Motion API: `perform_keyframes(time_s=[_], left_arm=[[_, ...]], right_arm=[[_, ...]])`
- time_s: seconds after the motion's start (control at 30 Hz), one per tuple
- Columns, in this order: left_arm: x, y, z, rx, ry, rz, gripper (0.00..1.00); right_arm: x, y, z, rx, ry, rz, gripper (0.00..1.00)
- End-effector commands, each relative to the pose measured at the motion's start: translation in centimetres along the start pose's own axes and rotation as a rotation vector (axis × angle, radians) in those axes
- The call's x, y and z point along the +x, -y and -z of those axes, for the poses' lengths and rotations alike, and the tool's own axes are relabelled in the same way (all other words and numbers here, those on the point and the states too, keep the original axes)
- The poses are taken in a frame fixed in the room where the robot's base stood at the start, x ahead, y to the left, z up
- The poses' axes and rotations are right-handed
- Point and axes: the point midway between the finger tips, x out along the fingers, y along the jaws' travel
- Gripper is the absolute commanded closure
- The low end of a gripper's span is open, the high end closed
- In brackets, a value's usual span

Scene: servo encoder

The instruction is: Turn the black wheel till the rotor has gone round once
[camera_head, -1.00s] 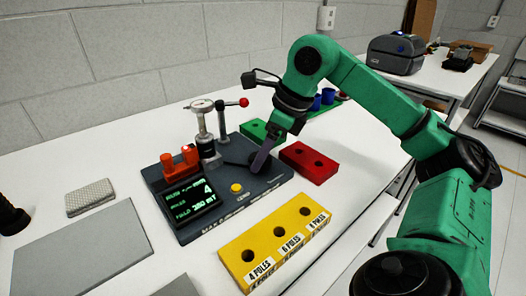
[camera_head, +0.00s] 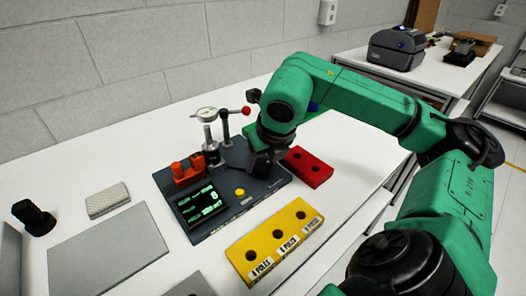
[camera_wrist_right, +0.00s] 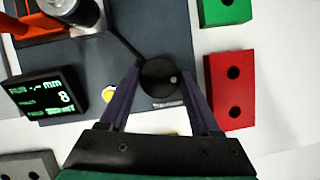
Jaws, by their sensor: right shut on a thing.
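In the head view my right gripper (camera_head: 263,160) hides the wheel. A silver and black upright cylinder (camera_head: 210,148), with a round dial on top, stands on the unit left of the gripper; I cannot tell which part is the rotor. The lit display (camera_wrist_right: 45,95) reads 8. My left gripper is not in view.
A yellow block (camera_head: 277,243) with holes and pole labels lies in front of the unit. A red block (camera_head: 308,166) lies close right of the gripper. A grey mat (camera_head: 108,246) lies left.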

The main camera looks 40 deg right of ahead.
Motion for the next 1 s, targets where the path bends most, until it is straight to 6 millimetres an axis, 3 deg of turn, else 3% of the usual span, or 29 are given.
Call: perform_keyframes(time_s=[0.2,0.67,0.7,0.77,1.0], left_arm=[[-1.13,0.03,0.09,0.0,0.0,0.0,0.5],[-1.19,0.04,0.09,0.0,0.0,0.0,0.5],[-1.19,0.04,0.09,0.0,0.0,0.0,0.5],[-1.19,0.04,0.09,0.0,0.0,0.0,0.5],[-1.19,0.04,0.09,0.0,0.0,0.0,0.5]], right_arm=[[-0.16,-0.07,-0.1,0.06,0.001,0.023,0.92],[0.0,-0.03,-0.04,0.077,0.001,0.031,0.92],[0.0,-0.03,-0.04,0.076,0.001,0.031,0.32],[0.01,-0.03,-0.04,0.076,0.001,0.031,0.09],[0.01,-0.03,-0.03,0.076,0.0,0.031,0.06]])
